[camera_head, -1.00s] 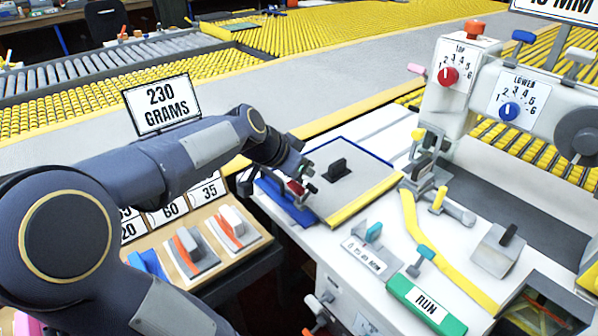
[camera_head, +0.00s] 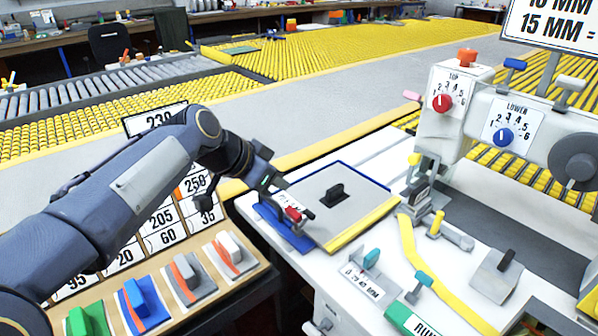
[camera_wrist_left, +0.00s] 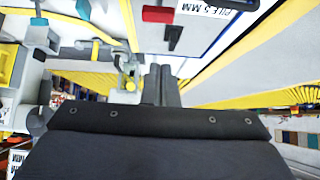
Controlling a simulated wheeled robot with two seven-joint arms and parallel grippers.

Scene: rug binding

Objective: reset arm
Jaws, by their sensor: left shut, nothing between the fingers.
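My left arm comes in from the left in the head view, with its elbow raised. My left gripper (camera_head: 273,181) is at the left edge of the machine table, above and beside a blue block with a red part (camera_head: 292,214). In the left wrist view the two dark fingers (camera_wrist_left: 163,72) are together with nothing between them. The red part (camera_wrist_left: 158,14) and a black handle (camera_wrist_left: 173,38) lie beyond the fingertips, apart from them. My right gripper is not in view.
A grey plate with blue and yellow edges (camera_head: 350,215) lies on the white table. A wooden rack of colored handled blocks (camera_head: 215,290) stands left, below my arm. The binding machine with red and blue dials (camera_head: 490,125) stands right. A "230" sign (camera_head: 165,117) is behind my arm.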

